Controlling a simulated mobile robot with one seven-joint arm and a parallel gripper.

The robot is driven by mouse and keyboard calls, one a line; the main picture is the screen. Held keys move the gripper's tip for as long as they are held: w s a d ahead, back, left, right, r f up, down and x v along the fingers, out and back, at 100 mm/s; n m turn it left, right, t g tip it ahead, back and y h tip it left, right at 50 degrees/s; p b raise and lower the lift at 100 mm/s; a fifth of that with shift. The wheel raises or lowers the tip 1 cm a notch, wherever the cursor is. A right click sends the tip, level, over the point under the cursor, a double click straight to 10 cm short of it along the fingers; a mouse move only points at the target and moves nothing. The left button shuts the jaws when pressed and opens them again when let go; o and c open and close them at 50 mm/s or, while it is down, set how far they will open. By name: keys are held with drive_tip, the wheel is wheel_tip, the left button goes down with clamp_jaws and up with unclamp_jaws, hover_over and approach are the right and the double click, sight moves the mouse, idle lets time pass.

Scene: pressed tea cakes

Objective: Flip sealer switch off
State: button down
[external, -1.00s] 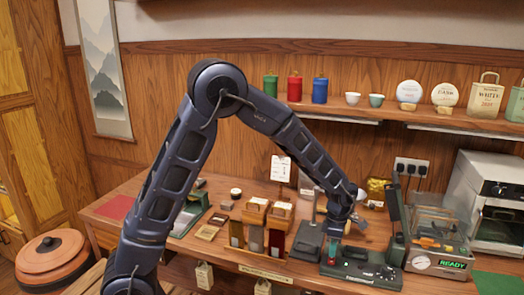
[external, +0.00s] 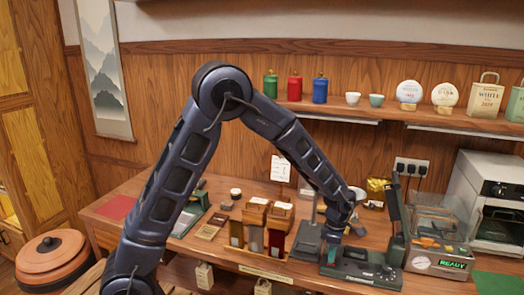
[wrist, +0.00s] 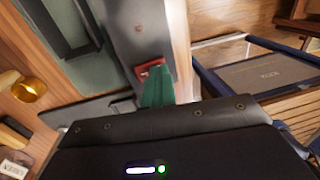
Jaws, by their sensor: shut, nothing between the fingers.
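The sealer (external: 362,270) is a dark, low box at the front right of the bench, with an upright dark arm (external: 396,212) at its right end. Its red switch (wrist: 150,68) sits in a grey surface in the wrist view. My gripper (wrist: 158,85) has green fingers, closed together and empty. The fingertips are right at the switch and cover part of it; I cannot tell whether they touch.
A clear-lidded machine (external: 438,255) with a READY display stands right of the sealer. A steel oven (external: 488,200) is at the far right.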

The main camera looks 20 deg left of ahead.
drive_tip(key=shift+s+a+f, duration=0.15)
drive_tip(key=shift+f, duration=0.3)
drive_tip(key=shift+w, duration=0.85)
wheel_tip(320, 180, up, 15)
drive_tip(key=w, duration=0.2)
drive_tip(key=shift+f, duration=0.2)
drive_tip(key=shift+d, duration=0.2)
drive_tip(key=shift+s+d+r, duration=0.15)
drive_tip(key=shift+s, duration=0.45)
